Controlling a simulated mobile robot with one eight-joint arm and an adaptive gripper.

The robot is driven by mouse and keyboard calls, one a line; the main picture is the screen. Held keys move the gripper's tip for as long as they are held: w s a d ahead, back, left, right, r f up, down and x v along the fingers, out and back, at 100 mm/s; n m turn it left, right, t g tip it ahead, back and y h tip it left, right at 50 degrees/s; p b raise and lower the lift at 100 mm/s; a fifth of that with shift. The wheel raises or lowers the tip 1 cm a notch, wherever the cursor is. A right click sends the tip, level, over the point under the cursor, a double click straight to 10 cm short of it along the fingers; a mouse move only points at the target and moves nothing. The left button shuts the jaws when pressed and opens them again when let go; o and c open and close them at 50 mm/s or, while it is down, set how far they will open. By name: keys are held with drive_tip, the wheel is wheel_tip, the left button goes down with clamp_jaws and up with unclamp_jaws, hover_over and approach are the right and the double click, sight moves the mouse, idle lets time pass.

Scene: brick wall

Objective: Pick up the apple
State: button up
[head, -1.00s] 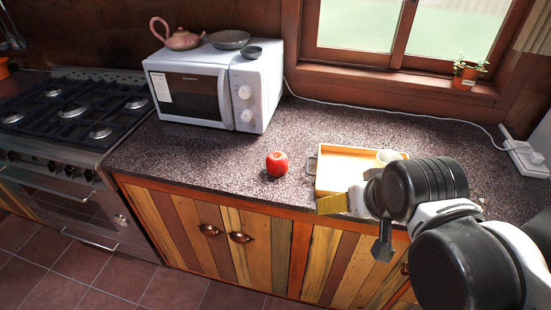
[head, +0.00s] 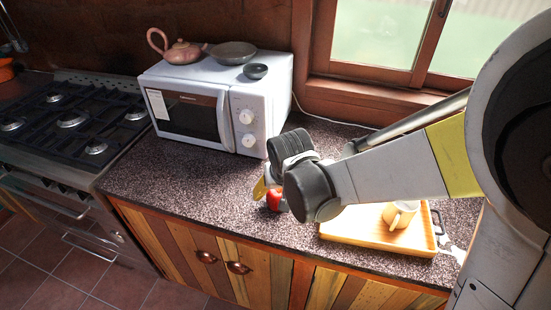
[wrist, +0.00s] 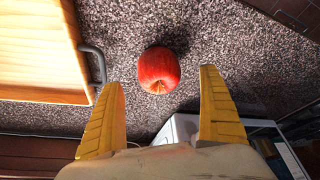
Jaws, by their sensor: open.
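The red apple (wrist: 159,70) sits on the speckled countertop. In the wrist view it lies just beyond the fingertips, near the middle of the gap between them, and nothing touches it. In the head view the apple (head: 275,200) is partly hidden behind my wrist. My gripper (wrist: 160,80) is open and empty, with its two yellow fingers spread apart. In the head view only part of my gripper (head: 261,189) shows, beside the apple.
A wooden tray (head: 345,232) with a cup (head: 400,214) stands right of the apple. A white microwave (head: 270,110) bearing a teapot (head: 184,52) and bowls stands behind. A stove (head: 60,130) is at left. The countertop (head: 170,180) left of the apple is clear.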

drive_tip(key=b+x, duration=0.2)
drive_tip(key=x, duration=0.4)
drive_tip(key=shift+w+d+f+b, duration=0.1)
drive_tip(key=shift+w+f+b, duration=0.1)
drive_tip(key=shift+b, duration=0.15)
drive_tip(key=shift+s+r, duration=0.1)
drive_tip(key=c, duration=1.4)
drive_tip(key=shift+r, duration=0.1)
